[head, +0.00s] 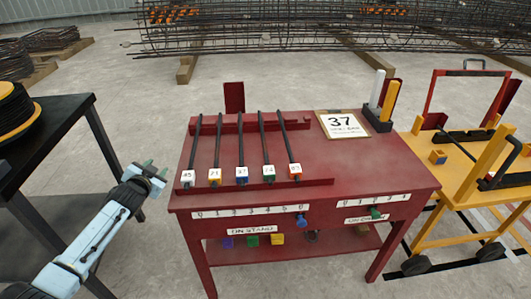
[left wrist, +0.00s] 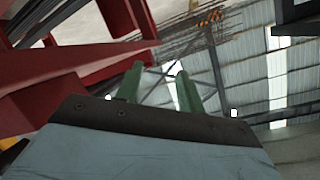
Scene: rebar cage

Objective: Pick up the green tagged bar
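Several dark bars lie side by side on the red table (head: 355,165), each with a coloured, numbered tag at its near end. The green tagged bar (head: 264,140) appears to be the second from the right, with its tag (head: 268,172) near the table's front; the tag is small in the picture. My left gripper (head: 155,168) is left of the table, apart from the bars. In the left wrist view its two green fingers (left wrist: 158,80) stand apart with nothing between them. My right gripper is not in view.
A red ledge (head: 262,188) runs below the tags. A black table (head: 50,135) stands left, a yellow cart (head: 465,180) right. Rebar cages (head: 330,25) lie behind.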

